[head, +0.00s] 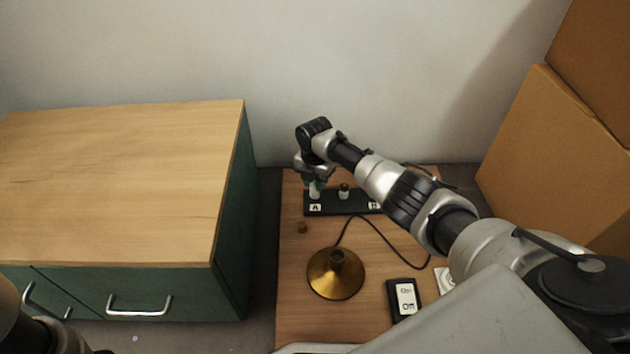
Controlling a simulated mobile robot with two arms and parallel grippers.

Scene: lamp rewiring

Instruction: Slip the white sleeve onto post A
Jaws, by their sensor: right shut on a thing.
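A black strip (331,208) lies at the back of the wooden board, with label A (315,208) at its left and label B (374,206) further right. My right gripper (315,184) points down over the A end, shut on a small white sleeve (314,194). The sleeve is at the place of post A, just behind the label. The post itself is hidden, so I cannot tell how far the sleeve is around it. A white piece with a dark top (344,192) stands on the strip between the labels. My left gripper is out of view.
A green cabinet (230,200) stands left, cardboard boxes (545,150) right, a wall behind.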

